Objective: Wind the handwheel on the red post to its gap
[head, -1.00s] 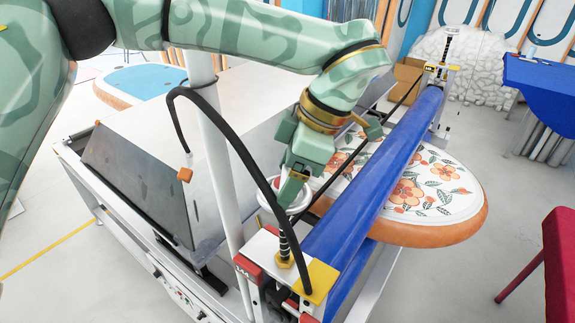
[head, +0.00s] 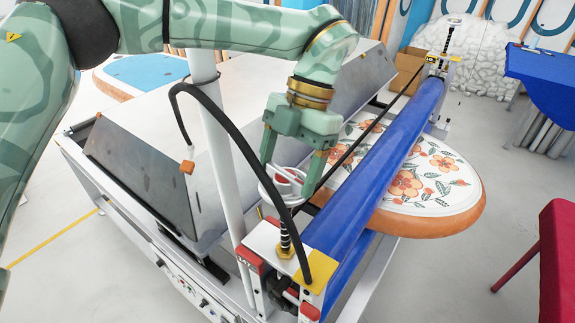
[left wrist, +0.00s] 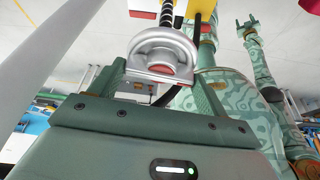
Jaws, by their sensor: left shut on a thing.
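The pale handwheel (head: 276,190) sits on a dark threaded screw (head: 286,238) at the near end of the blue roller (head: 365,180). Below it is the near post, with a red block (head: 249,259) on its left side and a yellow plate (head: 318,268) on its right. My left gripper (head: 288,187) points down, shut on the handwheel, one finger at each side. In the left wrist view the silver wheel (left wrist: 160,48) with a red patch lies between the fingers. The gap at the post is too small to judge. My right gripper (left wrist: 248,24) is distant, open and empty.
A black hose (head: 235,145) arches close beside the wheel, next to a white pole (head: 222,170). A flower-patterned board (head: 440,185) lies under the roller. A second post (head: 438,68) stands at the far end. A red seat (head: 558,250) is at right.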

